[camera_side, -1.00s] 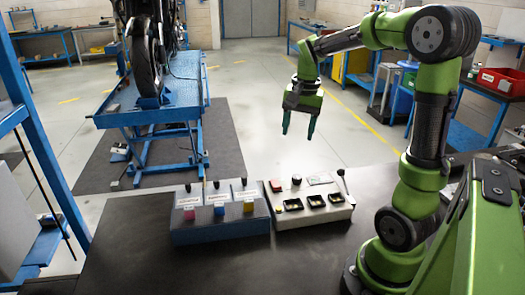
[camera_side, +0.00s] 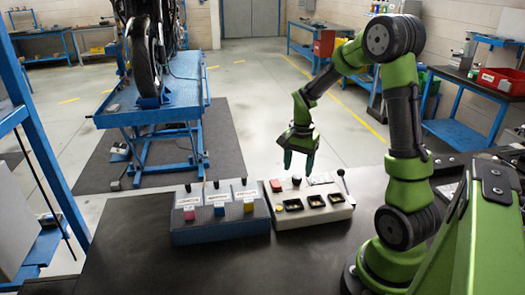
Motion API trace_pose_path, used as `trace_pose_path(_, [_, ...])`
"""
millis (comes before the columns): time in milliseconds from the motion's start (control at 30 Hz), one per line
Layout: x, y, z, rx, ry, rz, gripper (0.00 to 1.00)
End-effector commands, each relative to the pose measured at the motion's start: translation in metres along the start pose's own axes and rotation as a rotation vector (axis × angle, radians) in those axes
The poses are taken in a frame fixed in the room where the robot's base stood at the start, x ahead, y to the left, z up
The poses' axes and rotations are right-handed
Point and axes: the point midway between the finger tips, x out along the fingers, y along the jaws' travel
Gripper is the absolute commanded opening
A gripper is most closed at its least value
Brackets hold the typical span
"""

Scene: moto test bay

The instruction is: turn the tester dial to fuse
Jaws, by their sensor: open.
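The tester is a cream box (camera_side: 318,217) on the dark bench. Its dial, a small dark round knob (camera_side: 296,181), is near the back of the top face; its pointer and markings are too small to read. My gripper (camera_side: 299,169) points down with its two green fingers apart and nothing between them that I can make out. The fingertips appear just above the dial, one to each side of it in the picture. I cannot tell the exact depth or whether they touch.
The bench top (camera_side: 190,272) in front is clear.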

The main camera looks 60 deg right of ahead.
Motion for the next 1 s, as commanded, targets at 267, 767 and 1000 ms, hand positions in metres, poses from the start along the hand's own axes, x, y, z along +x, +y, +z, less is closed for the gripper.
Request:
trace_pose_path(267, [0.027,0.0,0.0,0.0,-0.001,0.0,0.59])
trace_pose_path(767, [0.028,0.0,0.0,-0.002,0.0,0.0,0.28])
trace_pose_path(1000, [0.028,0.0,0.0,-0.002,0.001,0.0,0.03])
